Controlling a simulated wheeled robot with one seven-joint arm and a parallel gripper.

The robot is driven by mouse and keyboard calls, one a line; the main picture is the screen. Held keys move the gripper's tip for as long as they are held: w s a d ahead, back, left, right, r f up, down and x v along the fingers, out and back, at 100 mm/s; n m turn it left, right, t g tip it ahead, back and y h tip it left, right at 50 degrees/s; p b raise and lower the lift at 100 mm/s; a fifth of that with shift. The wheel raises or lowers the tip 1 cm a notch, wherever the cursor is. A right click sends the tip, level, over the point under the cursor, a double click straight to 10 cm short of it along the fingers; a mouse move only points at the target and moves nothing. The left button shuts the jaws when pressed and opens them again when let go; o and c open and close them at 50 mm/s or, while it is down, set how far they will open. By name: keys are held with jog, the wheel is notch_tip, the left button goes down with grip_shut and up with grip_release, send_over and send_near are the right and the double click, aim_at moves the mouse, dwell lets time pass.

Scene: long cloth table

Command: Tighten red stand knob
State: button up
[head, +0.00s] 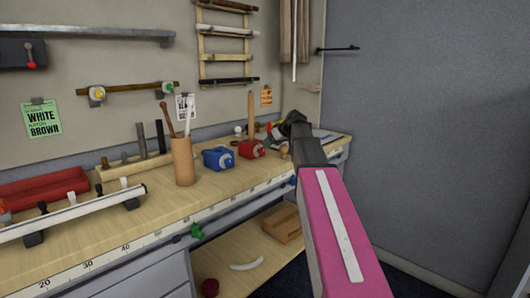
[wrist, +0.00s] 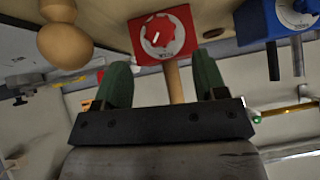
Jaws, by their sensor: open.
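The red stand (head: 246,150) sits on the bench toward its far right end, with an upright wooden rod (head: 251,115) at it. In the wrist view the red stand (wrist: 178,50) shows its red knob (wrist: 158,34), which has a white pointer mark on a pale round dial. My gripper (head: 275,129) is at the far end of my arm, just right of the stand. In the wrist view my gripper (wrist: 160,62) has its two green fingers wide apart, with nothing between them but the rod seen behind. The knob is ahead of the fingertips, apart from them.
A blue stand (head: 217,159) is left of the red one, and shows in the wrist view (wrist: 275,22). A wooden cup (head: 182,161) with tools stands further left. A rounded wooden object (wrist: 62,38) is near the gripper. A box (head: 281,224) lies on the shelf below.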

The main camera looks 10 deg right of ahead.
aim_at(263, 151)
jog(key=x, duration=0.7)
jog(key=shift+w+a+f, duration=0.1)
jog(key=shift+w+f, duration=0.1)
jog(key=shift+f, duration=0.05)
jog(key=c, duration=0.9)
